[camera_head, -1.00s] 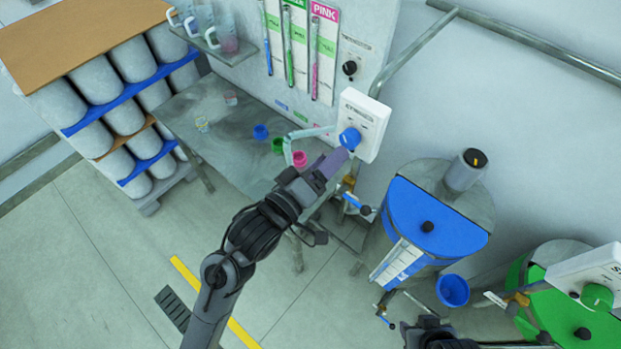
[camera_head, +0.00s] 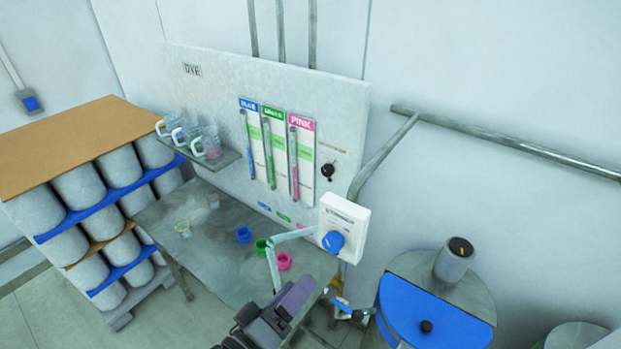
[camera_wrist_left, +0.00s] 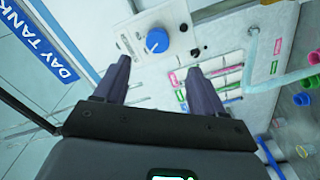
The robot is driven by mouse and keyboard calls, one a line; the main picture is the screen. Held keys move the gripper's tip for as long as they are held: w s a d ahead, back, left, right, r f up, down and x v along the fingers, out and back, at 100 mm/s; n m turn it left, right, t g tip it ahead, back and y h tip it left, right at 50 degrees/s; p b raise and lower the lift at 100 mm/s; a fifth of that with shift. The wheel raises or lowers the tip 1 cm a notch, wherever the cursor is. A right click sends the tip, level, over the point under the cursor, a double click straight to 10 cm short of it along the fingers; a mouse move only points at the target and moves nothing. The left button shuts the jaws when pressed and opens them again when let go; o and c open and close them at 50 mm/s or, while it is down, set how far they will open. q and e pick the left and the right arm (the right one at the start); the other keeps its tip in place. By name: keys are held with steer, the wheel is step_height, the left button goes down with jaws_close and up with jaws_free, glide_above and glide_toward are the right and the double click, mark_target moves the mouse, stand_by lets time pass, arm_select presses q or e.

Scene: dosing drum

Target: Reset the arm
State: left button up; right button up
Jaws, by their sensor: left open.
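My left gripper (camera_head: 292,300) is at the bottom centre of the head view, below the white control box (camera_head: 343,220) and in front of the table. In the left wrist view its two fingers (camera_wrist_left: 159,64) are spread with nothing between them. The blue knob (camera_head: 333,241) is on the box, apart from the fingers. The knob also shows just beyond the fingertips in the wrist view (camera_wrist_left: 157,40). My right gripper is outside both current views.
The grey table (camera_head: 215,270) holds blue (camera_head: 243,234), green (camera_head: 261,246) and pink (camera_head: 284,260) cups. A bent pipe (camera_head: 275,262) stands close to the gripper. The blue-lidded drum (camera_head: 432,310) is at right. Stacked drums (camera_head: 82,187) fill the left.

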arm_select(q)
steer(key=s+a+f+m+g+y+p, duration=0.1)
steer(key=s+a+f+m+g+y, duration=0.2)
steer(key=s+a+f+g, duration=0.3)
steer(key=s+a+f+m+g+y+p, duration=0.2)
steer(key=s+a+f+m+g+y, duration=0.2)
steer(key=s+a+f, duration=0.6)
steer(key=shift+s+f+g+y, duration=0.95)
steer(key=shift+s+f, duration=0.9)
steer(key=shift+f, duration=0.85)
